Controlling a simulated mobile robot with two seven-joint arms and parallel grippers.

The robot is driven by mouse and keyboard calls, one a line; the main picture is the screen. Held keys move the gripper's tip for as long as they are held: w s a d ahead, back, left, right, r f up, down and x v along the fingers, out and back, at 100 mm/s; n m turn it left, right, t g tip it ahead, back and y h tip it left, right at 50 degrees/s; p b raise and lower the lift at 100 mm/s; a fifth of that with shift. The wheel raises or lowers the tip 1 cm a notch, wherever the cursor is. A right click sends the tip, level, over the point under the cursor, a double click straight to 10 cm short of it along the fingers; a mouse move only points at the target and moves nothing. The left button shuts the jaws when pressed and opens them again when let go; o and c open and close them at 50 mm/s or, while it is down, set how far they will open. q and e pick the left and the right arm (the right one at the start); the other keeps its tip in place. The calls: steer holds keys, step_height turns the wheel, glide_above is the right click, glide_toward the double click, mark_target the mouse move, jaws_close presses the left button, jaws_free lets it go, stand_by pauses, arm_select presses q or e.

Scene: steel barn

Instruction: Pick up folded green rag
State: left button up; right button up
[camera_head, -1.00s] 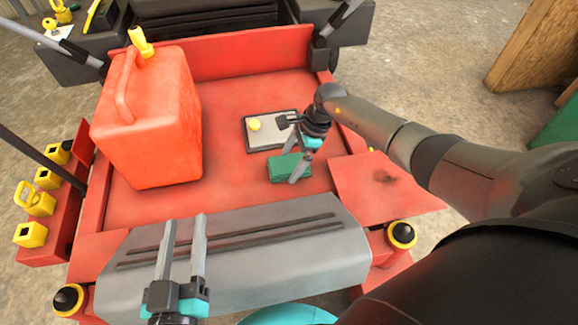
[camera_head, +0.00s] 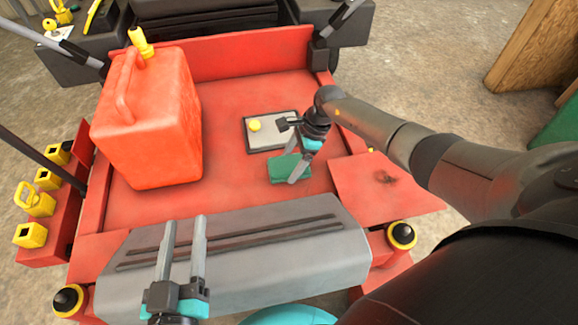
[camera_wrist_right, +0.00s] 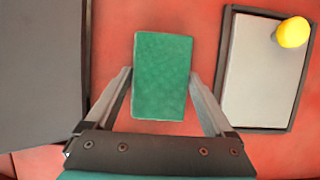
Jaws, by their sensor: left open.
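The folded green rag (camera_head: 282,168) lies on the red deck (camera_head: 240,115), below the grey tray in the head view. In the right wrist view the rag (camera_wrist_right: 162,78) is a flat green block between the two fingertips. My right gripper (camera_head: 293,166) is down at the rag, one finger on each side. In the wrist view these fingers (camera_wrist_right: 161,76) are close against its long edges. I cannot tell whether they press on it. My left gripper (camera_head: 184,222) is open and empty, above the grey panel at the front.
A grey tray (camera_head: 249,138) with a yellow knob (camera_head: 254,125) lies just beyond the rag. A large red fuel can (camera_head: 150,120) stands on the left of the deck. A grey slotted panel (camera_head: 315,262) runs along the front. The deck between can and rag is clear.

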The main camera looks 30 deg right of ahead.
mark_target(283, 165)
steer(key=c, duration=0.9)
steer(key=shift+r, duration=0.1)
